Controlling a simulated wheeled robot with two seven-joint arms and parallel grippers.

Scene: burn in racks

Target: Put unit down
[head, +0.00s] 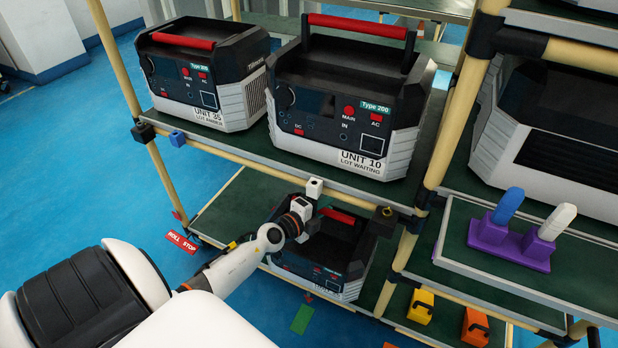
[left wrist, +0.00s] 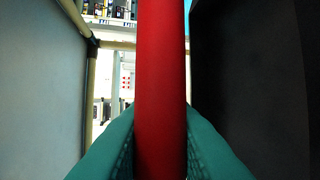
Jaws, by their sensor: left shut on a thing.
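A black and white unit (head: 322,268) with a red handle is at the lower shelf, below the upper row of units. My left gripper (head: 322,214) reaches in under the upper shelf and is at the unit's handle. In the left wrist view the red handle (left wrist: 160,90) runs between the two teal fingers, which are shut on it. I cannot tell whether the unit's base touches the shelf. The upper shelf edge and my gripper hide part of the unit. My right gripper is not in view.
Two units, UNIT 35 (head: 203,78) and UNIT 10 (head: 342,97), stand on the upper shelf (head: 240,155). The lower shelf (head: 228,212) has bare green surface left of the held unit. A tan rack post (head: 449,125) stands to the right. Purple holders (head: 510,243) sit on a right-hand shelf.

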